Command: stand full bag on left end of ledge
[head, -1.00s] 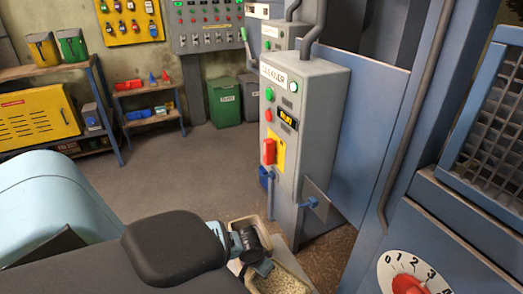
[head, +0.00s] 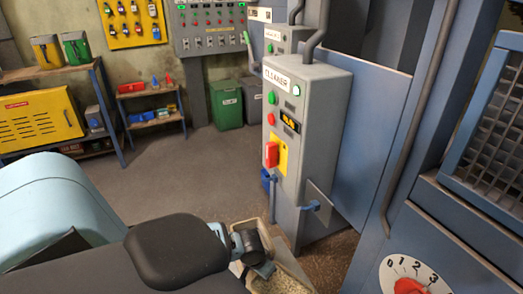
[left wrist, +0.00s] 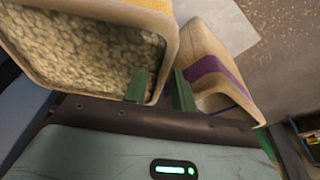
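A tan bag full of pale grain (left wrist: 95,55) fills the upper left of the left wrist view. In the head view its grain (head: 280,283) shows low in the middle, partly behind my arm. My left gripper (left wrist: 161,88) has its green fingers on either side of that bag's near wall, one over the grain and one outside. The finger gap is narrow; whether both press on the wall is unclear. In the head view the gripper (head: 262,268) is at the bag's edge. A second tan bag with a purple band (left wrist: 207,66) stands beside it. My right gripper is not in view.
A grey cleaner cabinet (head: 300,150) stands just beyond the bags, with a blue-handled flap (head: 317,205) low on its side. A blue machine panel with a red dial (head: 410,285) is at the right. Floor (head: 180,180) is clear at the left. I cannot make out the ledge.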

